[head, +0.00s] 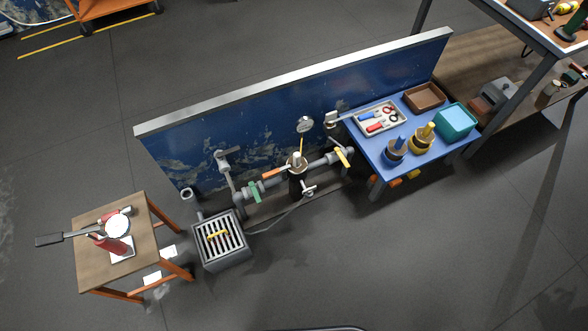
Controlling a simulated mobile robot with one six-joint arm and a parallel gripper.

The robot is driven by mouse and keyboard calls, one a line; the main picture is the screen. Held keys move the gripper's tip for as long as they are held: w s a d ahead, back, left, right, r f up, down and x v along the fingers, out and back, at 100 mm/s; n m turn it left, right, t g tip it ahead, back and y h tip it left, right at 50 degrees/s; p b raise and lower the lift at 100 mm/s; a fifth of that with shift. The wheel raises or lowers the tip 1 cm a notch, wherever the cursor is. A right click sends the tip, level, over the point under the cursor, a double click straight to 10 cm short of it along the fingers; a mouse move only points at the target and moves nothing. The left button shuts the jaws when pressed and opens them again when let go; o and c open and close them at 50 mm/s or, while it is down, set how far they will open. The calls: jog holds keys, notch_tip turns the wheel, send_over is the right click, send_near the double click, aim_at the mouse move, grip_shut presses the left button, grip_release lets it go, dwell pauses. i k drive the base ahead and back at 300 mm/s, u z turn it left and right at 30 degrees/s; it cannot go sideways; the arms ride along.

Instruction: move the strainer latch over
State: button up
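A pipe run stands in front of a blue panel (260,125) in the middle of the head view. A dark upright body (297,185), which looks like the strainer, sits in this run. An orange lever (273,173) points left from near its top. It may be the latch, but I cannot tell for sure at this size. A small grey wheel or knob (308,191) is at its lower right. A green handle (255,191) and a yellow handle (341,155) are on the pipe at either side. My gripper is not in view.
A grated drain box (240,260) with a yellow piece (217,235) stands before the pipe's left end. A wooden table (90,222) is at left, a blue table (371,137) with trays at right. The floor in front is clear.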

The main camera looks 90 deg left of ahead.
aim_at(271, 173)
jog(key=i, duration=0.85)
jog(key=u, duration=3.65)
jog(key=i, duration=0.1)
jog(key=z, duration=1.8)
jog(key=k, duration=0.3)
jog(key=u, duration=1.85)
